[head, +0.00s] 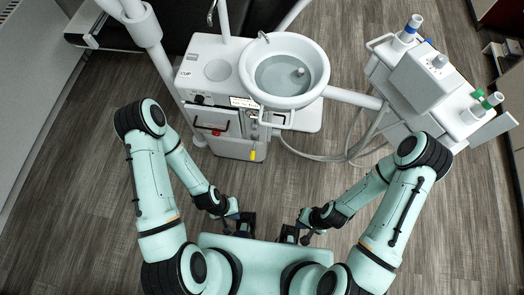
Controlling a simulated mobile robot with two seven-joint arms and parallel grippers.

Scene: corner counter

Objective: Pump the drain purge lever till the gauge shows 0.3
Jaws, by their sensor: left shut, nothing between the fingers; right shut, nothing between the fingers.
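A white dental unit (222,95) with a round spittoon bowl (318,68) stands ahead of me. Its front panel has a small red part (216,132), a white label (243,102) and a yellow tag (253,155). A handle-like bar (277,124) sits under the bowl's front rim. I cannot tell which part is the purge lever. The gauge and its reading are too small to make out. My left gripper (245,221) and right gripper (289,234) are both shut and empty, low in front of my body, well apart from the unit.
A white instrument cart (420,80) with blue- and green-capped bottles stands at the right. A white arm and grey hoses (325,158) run between it and the unit. A dark chair is behind. The wood floor (265,190) between me and the unit is clear.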

